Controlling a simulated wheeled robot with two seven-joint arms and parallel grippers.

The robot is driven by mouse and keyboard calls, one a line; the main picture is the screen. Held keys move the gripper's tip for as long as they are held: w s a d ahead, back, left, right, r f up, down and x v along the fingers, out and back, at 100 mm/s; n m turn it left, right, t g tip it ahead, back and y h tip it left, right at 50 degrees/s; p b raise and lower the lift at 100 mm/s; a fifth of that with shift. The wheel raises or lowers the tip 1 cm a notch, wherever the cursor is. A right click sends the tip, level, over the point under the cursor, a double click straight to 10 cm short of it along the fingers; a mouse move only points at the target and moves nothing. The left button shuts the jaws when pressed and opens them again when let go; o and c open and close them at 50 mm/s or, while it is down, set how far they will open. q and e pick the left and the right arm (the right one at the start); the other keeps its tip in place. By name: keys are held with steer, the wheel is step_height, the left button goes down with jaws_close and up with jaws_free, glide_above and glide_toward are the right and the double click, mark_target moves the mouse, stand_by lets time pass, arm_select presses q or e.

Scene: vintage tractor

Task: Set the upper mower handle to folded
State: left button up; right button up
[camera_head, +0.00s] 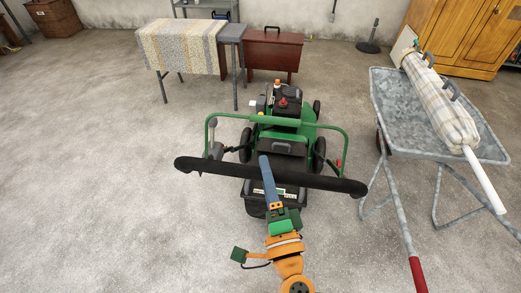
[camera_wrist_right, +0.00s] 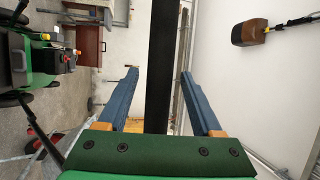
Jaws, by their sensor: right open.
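The green mower (camera_head: 300,134) stands on the floor at the middle of the head view. Its upper handle has a green tube frame and a thick black grip bar (camera_head: 325,182) running across, near me. My right gripper (camera_head: 264,162), with blue fingers, reaches the bar near its middle. In the right wrist view the black bar (camera_wrist_right: 161,40) runs up the picture between the two open fingers, with visible gaps on both sides. The fingers partly cover the bar in the head view. My left gripper is not in view.
A grey wheelbarrow (camera_head: 395,100) carrying a rolled, striped bundle (camera_head: 440,105) stands at the right, its red-gripped handle reaching toward me. A cloth-covered table (camera_head: 180,45) and a red-brown chest (camera_head: 275,52) are behind the mower. The floor at left is clear.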

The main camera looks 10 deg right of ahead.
steer(key=x, duration=0.3)
steer(key=shift+w, duration=0.35)
steer(key=shift+s, duration=0.2)
steer(key=c, duration=0.6)
jaws_close()
steer(key=shift+r, duration=0.1)
